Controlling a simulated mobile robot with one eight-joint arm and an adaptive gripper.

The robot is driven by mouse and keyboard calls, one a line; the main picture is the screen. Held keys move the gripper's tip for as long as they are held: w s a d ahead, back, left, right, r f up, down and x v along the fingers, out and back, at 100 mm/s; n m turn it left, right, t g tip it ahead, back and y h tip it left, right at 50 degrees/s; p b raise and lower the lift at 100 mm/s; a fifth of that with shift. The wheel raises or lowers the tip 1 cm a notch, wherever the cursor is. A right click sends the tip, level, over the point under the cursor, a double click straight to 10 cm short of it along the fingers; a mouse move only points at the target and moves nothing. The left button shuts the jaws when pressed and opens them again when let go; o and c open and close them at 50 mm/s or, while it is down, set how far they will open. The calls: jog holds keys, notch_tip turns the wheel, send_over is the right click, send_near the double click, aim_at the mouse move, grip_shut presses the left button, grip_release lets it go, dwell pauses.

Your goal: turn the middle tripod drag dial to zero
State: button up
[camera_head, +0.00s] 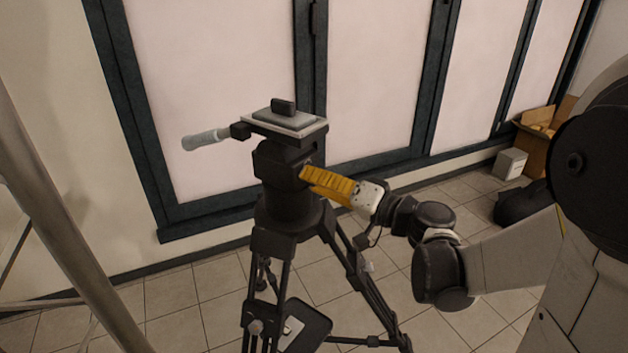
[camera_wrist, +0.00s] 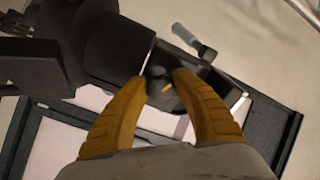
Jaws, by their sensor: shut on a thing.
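The tripod (camera_head: 290,220) stands upright on the tiled floor with a black head and a light top plate (camera_head: 289,121). My gripper (camera_head: 305,174) reaches the right side of the head from the right, its yellow fingers closed in there. In the head view the fingers and the tripod head hide the dial. I cannot read any scale on it.
A grey-handled pan bar (camera_head: 205,139) sticks out to the left of the head. A pale slanted pole (camera_head: 55,215) stands at the left. Dark-framed pale panels (camera_head: 215,90) stand behind. A cardboard box (camera_head: 538,140), a white box (camera_head: 510,163) and a black bag (camera_head: 520,202) lie at the right.

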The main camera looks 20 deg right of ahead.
dwell(0.4)
jog(key=o, duration=1.2)
jog(key=v, duration=1.2)
jog(key=shift+a, duration=0.1)
